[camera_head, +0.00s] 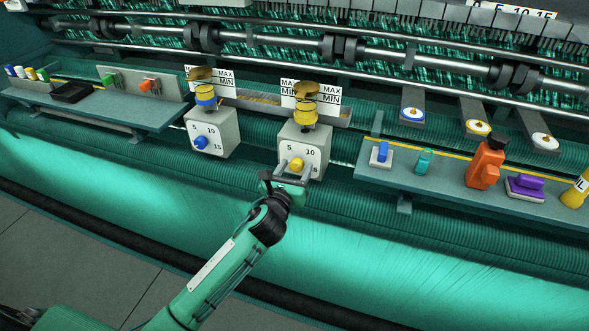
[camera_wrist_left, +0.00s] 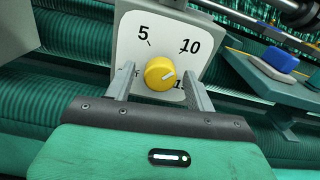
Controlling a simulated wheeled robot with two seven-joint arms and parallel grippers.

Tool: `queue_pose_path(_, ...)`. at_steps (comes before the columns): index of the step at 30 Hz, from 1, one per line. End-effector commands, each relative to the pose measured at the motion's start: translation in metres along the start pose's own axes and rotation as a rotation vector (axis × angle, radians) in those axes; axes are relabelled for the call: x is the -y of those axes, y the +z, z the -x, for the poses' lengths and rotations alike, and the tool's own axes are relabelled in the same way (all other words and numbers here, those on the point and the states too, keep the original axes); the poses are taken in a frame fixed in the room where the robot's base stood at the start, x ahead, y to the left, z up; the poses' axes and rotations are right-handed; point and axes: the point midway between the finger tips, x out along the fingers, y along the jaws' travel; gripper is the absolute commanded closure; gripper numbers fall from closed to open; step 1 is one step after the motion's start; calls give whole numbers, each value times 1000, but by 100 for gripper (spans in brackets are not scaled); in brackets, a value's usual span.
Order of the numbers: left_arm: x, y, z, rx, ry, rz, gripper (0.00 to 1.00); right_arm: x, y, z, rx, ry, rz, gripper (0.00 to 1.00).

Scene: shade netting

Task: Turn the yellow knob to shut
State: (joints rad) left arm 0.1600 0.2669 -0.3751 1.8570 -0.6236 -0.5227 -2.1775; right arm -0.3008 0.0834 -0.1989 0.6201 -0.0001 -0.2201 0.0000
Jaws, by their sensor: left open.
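The yellow knob (camera_head: 296,164) sits on the front dial face of a grey box (camera_head: 312,136), marked 5, 10 and 15. My left gripper (camera_head: 293,168) is open in front of the dial. In the left wrist view its fingers (camera_wrist_left: 160,84) stand on both sides of the knob, with gaps between them and it. A label at the dial's lower left is partly hidden by a finger. My right gripper is not seen.
A similar box with a blue knob (camera_head: 200,142) stands to the left. A right shelf (camera_head: 440,185) holds an orange bottle (camera_head: 485,165), a purple-handled item (camera_head: 525,186) and small blocks. A left shelf (camera_head: 110,110) holds spools. Rollers and green netting run behind.

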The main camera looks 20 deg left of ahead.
Motion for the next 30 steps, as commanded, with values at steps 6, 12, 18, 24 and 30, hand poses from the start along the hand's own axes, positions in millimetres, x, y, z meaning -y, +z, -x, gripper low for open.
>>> queue_pose_path(6, 0, 0, 0, 0, 0, 0, 68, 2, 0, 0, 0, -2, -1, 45)
queue_pose_path(12, 0, 0, 0, -1, 0, 1, 90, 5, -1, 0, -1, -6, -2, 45)
queue_pose_path(18, 0, 0, 0, -1, 0, 27, 89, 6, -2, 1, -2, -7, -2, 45)
queue_pose_path(24, 0, 0, 1, -1, 0, 120, 89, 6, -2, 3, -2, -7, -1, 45)
queue_pose_path(30, 0, 0, 1, -2, 1, 281, 89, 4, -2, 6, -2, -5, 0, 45)
